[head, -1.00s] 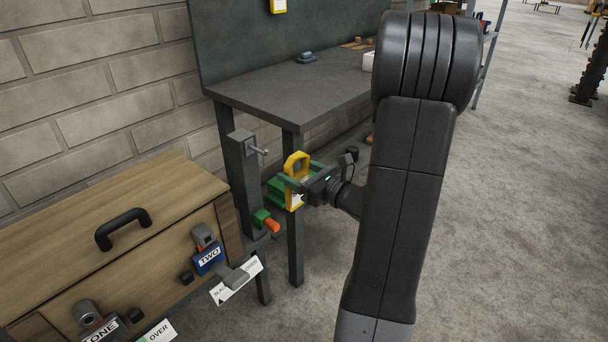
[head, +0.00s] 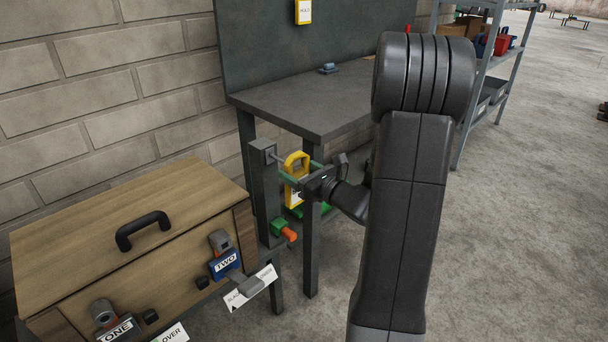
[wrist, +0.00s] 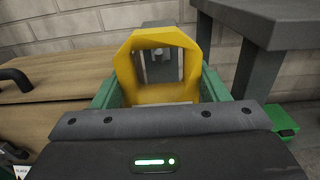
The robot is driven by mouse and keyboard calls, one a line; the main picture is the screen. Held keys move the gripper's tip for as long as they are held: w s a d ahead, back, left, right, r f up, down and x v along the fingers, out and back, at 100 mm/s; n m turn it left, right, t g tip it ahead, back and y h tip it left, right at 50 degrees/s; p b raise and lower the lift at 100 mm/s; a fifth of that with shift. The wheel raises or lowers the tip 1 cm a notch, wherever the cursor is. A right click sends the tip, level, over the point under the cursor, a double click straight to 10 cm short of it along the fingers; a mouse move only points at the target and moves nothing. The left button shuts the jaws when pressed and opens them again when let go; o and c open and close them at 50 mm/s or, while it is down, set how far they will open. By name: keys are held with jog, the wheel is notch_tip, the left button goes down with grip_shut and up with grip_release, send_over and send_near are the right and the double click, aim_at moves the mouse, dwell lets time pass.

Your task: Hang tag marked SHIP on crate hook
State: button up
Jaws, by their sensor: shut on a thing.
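A yellow tag (head: 292,196) with a large opening at its top and a white label on its lower part is held upright. Its lettering cannot be read. My gripper (head: 297,176) is shut on the tag, with green fingers on either side of it. A metal hook (head: 276,158) sticks out from the top of a grey post (head: 263,195) beside the wooden crate (head: 90,245). The tag's top is close to the hook tip. In the wrist view the hook (wrist: 158,57) shows through the opening of the tag (wrist: 190,52); I cannot tell whether the tip is inside it.
The crate carries a padlock marked TWO (head: 226,263) and one marked ONE (head: 118,329). An orange-tipped green fitting (head: 285,232) sits lower on the post. A dark workbench (head: 300,105) stands close behind. Another yellow tag (head: 304,11) hangs on its back panel. Open floor lies right.

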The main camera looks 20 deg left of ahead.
aim_at(282, 162)
jog(key=shift+x, duration=3.05)
jog(key=shift+f+b, duration=0.15)
jog(key=shift+b, duration=0.45)
jog(key=shift+f+b, duration=0.9)
jog(key=shift+f, duration=0.15)
jog(key=shift+f+b, duration=0.4)
jog(key=shift+b, duration=0.05)
jog(key=o, duration=1.2)
